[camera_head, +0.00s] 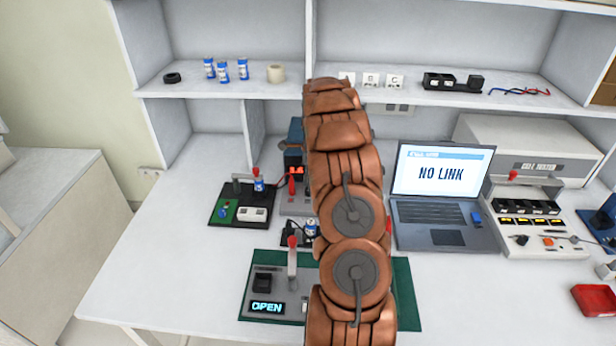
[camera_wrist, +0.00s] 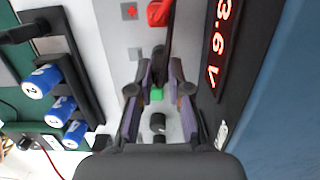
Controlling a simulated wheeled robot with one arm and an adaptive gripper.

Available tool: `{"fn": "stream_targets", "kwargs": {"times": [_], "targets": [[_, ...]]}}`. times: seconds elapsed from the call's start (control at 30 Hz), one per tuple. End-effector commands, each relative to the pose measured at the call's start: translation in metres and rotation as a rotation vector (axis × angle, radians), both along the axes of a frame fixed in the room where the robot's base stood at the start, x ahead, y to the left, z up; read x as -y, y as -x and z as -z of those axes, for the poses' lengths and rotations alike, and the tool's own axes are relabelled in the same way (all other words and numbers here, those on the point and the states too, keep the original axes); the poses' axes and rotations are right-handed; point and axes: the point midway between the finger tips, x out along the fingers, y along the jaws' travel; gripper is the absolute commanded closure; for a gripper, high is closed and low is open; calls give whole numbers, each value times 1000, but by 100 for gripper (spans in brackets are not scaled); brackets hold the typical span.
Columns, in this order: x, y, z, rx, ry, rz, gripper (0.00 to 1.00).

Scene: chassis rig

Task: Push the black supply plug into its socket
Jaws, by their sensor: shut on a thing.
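In the wrist view, my gripper (camera_wrist: 160,88) is shut on a dark upright piece that looks like the black supply plug (camera_wrist: 159,56), beside a dark square mark on a light grey panel (camera_wrist: 117,55). How deep the plug sits and its socket cannot be made out. A red plug or handle (camera_wrist: 158,12) stands beside a red plus mark. A small green part (camera_wrist: 157,94) and a black round part (camera_wrist: 158,123) show between the fingers. In the head view, my arm hides the gripper and plug.
A dark unit reading 3.6 V (camera_wrist: 222,40) stands close right of my gripper. Blue cells (camera_wrist: 41,81) sit in a black holder at left. In the head view, a laptop (camera_head: 443,195) reads NO LINK and a display (camera_head: 266,308) on the green mat reads OPEN.

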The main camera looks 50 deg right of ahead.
Motion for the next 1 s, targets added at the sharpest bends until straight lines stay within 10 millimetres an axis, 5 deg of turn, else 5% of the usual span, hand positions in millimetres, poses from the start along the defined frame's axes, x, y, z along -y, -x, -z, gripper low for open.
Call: {"fn": "stream_targets", "kwargs": {"times": [0.2, 0.23, 0.5, 1.0], "targets": [[0, 0, 5, -1, -1, 0, 100], [0, 0, 5, 0, 0, 0, 81], [0, 0, 5, 0, 0, 0, 53], [2, 0, -13, 3, 2, -1, 53]]}}
